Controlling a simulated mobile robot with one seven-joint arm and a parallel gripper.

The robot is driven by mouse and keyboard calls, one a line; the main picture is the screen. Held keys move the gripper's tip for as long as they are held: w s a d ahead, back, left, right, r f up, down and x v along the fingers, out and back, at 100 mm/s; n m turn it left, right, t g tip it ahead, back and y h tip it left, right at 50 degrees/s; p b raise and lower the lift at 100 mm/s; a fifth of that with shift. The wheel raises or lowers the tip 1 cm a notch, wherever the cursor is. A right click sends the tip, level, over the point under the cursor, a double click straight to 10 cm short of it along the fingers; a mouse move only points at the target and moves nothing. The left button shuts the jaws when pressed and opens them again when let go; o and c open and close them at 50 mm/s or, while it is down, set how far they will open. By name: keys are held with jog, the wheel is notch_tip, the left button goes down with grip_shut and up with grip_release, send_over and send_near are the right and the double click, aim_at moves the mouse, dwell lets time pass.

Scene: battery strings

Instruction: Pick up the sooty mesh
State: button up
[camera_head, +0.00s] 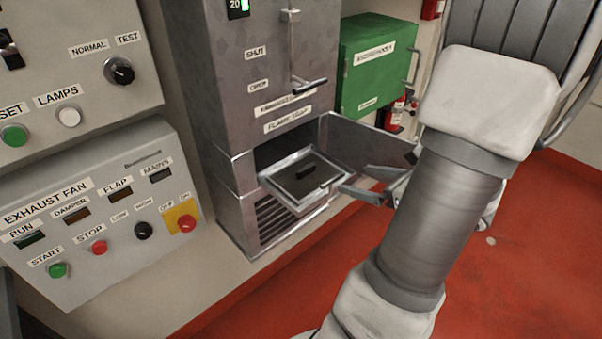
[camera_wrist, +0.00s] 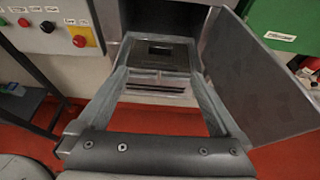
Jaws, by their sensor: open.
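The sooty mesh (camera_head: 321,180) is a dark flat panel in a light metal frame, with a small black bar on top. It sits in a pulled-out tray (camera_head: 290,203) at the flame trap opening of a grey metal cabinet (camera_head: 240,90). In the wrist view the mesh (camera_wrist: 171,57) lies ahead, beyond my fingertips. My gripper (camera_head: 365,182) is open and empty, to the right of the tray. In the wrist view my gripper (camera_wrist: 166,80) has its two fingers spread toward the tray. I cannot tell whether a fingertip touches the tray.
The trap's open door (camera_head: 365,145) stands to the right of the tray, close to my gripper. A control panel (camera_head: 95,215) is at the left. A green box (camera_head: 375,62) and a red extinguisher (camera_head: 394,115) are behind. The red floor (camera_head: 520,235) is clear.

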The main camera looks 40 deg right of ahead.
jog(key=b, duration=0.1)
send_near(306, 167)
jog(key=x, duration=0.2)
jog(key=shift+w+a, duration=0.1)
jog(key=shift+w, duration=0.2)
jog(key=x, duration=0.5)
jog(key=shift+f+b, duration=0.25)
jog(key=shift+b, duration=0.15)
grip_shut()
